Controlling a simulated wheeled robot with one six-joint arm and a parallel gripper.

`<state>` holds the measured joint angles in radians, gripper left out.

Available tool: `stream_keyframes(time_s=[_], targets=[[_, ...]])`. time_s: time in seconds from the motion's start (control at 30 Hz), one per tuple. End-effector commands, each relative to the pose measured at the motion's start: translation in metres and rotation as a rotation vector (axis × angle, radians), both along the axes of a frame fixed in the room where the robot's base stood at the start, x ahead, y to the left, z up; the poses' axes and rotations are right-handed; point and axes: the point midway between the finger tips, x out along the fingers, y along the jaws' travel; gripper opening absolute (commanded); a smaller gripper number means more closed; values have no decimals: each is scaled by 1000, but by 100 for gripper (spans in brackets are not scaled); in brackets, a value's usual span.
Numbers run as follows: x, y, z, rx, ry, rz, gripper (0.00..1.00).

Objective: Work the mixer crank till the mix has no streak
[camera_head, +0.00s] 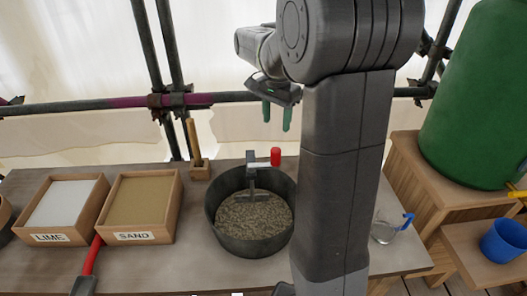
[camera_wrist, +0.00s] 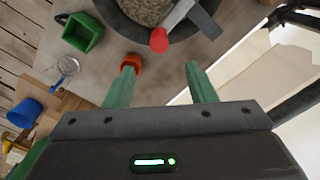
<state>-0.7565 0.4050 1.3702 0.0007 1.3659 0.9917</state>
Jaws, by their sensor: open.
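The mixer tub (camera_head: 213,219) is a dark round pan on the bench, with a grey-brown speckled mix (camera_head: 255,222) in it. I cannot make out clear streaks at this size. A crank with a grey arm and red knob (camera_head: 275,156) stands over the tub; the knob also shows in the wrist view (camera_wrist: 159,40). My gripper (camera_head: 277,123) is above and behind the knob in the head view, green fingers pointing down. In the wrist view its fingers (camera_wrist: 160,69) are apart and empty, with the knob beyond the gap, not between them.
Boxes of lime (camera_head: 66,204) and sand (camera_head: 146,203) stand left of the tub, with a red-handled tool (camera_head: 92,256) in front. A clear cup (camera_head: 384,232) is at right. The wrist view shows a green bin (camera_wrist: 82,33) and an orange pot (camera_wrist: 132,62). Scaffold poles (camera_head: 230,98) run behind.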

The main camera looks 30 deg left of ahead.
Motion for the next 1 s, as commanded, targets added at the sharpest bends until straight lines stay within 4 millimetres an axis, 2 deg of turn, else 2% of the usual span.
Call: stream_keyframes(time_s=[0.17, 0.6, 0.8, 1.0], targets=[[-1, -1, -23, -3, 5, 0, 51], [0, -1, -111, -4, 3, 0, 51], [0, -1, -132, -3, 2, 0, 51], [0, -1, -137, -1, -1, 0, 51]])
